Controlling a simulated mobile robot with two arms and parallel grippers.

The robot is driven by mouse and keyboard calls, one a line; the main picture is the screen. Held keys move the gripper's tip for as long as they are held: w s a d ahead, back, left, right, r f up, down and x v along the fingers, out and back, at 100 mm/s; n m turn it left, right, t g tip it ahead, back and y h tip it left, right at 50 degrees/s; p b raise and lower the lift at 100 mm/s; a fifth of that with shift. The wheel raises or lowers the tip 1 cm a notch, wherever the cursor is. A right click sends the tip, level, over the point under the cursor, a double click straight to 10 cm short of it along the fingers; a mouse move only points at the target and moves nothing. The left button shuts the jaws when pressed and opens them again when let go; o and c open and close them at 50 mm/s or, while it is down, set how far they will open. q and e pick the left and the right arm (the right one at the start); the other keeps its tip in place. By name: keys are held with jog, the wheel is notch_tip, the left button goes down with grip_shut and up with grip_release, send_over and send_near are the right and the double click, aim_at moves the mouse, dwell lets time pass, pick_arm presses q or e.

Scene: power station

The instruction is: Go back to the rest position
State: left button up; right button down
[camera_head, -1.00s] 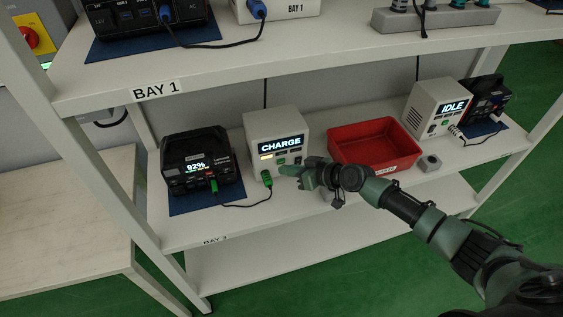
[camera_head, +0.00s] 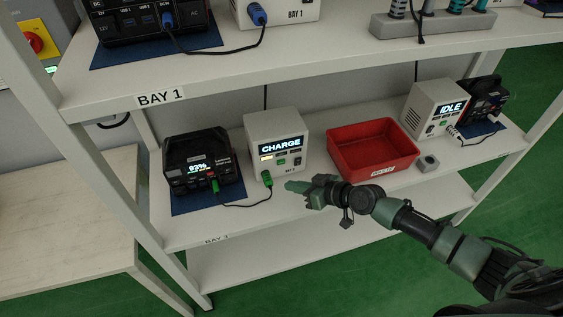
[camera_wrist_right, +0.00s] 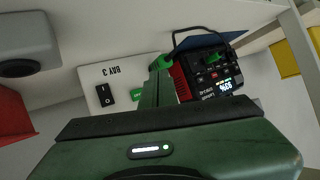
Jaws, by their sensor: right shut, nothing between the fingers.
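My right gripper (camera_head: 297,187) is shut and empty. In the head view it is in front of the lower shelf, apart from the white charger box (camera_head: 277,147), whose screen reads CHARGE. In the right wrist view its closed green fingers (camera_wrist_right: 157,88) point toward the charger box (camera_wrist_right: 108,92) and the black power station. The black power station (camera_head: 199,160) stands left of the box on a blue mat, its screen reading 93%. A green plug and black cable run between them. My left gripper does not show.
A red bin (camera_head: 374,148) sits right of the charger, with a small grey block (camera_head: 428,162) beside it. A second charger (camera_head: 437,107) reading IDLE stands farther right. The upper shelf edge (camera_head: 300,70) overhangs. A wooden table (camera_head: 75,225) is at left.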

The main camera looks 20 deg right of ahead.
dwell(0.5)
jog(key=s+a+n+g, duration=0.1)
jog(key=s+a+g, duration=0.1)
jog(key=s+a, duration=0.45)
jog(key=s+a+n+g, duration=0.15)
jog(key=s+a, duration=0.25)
jog(key=s, duration=0.6)
jog(key=s+d+r+m+g+h, duration=0.1)
jog(key=s+d+m+g+h, duration=0.2)
jog(key=s+d+m+h, duration=0.7)
jog(key=s+d+f+n+y, duration=0.1)
jog(key=s+d+f+n, duration=0.1)
jog(key=f, duration=1.1)
jog(key=s+d+f+n+y, duration=0.1)
jog(key=s+f+n, duration=0.15)
jog(key=f, duration=1.05)
jog(key=s+d+f+g, duration=0.2)
jog(key=s+d+f, duration=0.1)
jog(key=s+f, duration=1.2)
jog(key=shift+s+f, duration=0.3)
jog(key=shift+s, duration=0.55)
